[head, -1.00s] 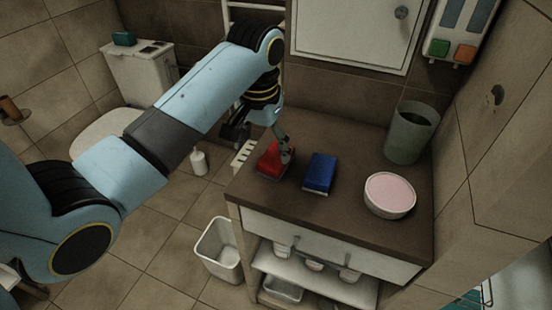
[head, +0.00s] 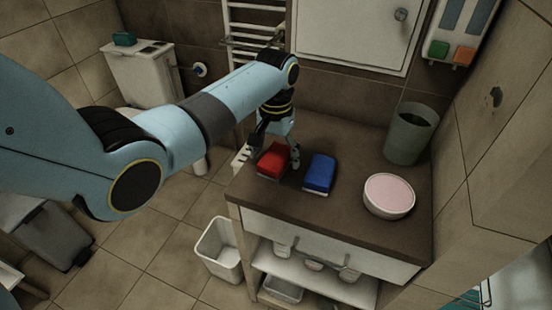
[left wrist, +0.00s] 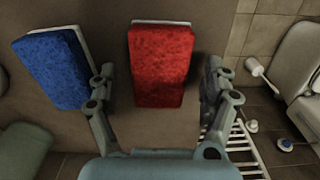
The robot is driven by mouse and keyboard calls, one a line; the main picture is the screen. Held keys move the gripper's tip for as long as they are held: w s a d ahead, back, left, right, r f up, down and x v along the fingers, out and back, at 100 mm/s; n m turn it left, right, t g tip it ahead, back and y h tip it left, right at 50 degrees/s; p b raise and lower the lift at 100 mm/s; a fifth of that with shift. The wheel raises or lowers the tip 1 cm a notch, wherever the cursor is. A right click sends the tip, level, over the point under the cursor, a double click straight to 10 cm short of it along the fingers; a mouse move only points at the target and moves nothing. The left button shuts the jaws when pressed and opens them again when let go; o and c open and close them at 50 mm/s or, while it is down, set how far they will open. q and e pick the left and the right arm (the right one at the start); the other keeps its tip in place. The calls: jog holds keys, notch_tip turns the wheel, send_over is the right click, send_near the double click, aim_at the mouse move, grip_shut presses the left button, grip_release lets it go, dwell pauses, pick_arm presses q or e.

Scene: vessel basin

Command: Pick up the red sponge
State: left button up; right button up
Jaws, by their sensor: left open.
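The red sponge (head: 273,160) lies on the dark counter (head: 335,215) near its left edge. It has a white layer that shows at one end in the left wrist view, where the sponge (left wrist: 161,65) sits between the two fingers. My left gripper (head: 276,146) is open and reaches down over the sponge from behind, with a finger on either side of it. In the left wrist view the fingers (left wrist: 160,95) stand apart from the sponge, with gaps on both sides. My right gripper is not in view.
A blue sponge (head: 319,173) lies just right of the red one, close to one finger. A bowl with pink content (head: 389,195) and a grey-green bin-like cup (head: 410,133) stand farther right. A white bin (head: 219,250) is on the floor. The counter front is clear.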

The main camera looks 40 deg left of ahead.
pick_arm(q)
jog(key=shift+f, duration=0.65)
jog(key=shift+c, duration=0.2)
jog(key=c, duration=0.8)
jog(key=shift+r, duration=0.15)
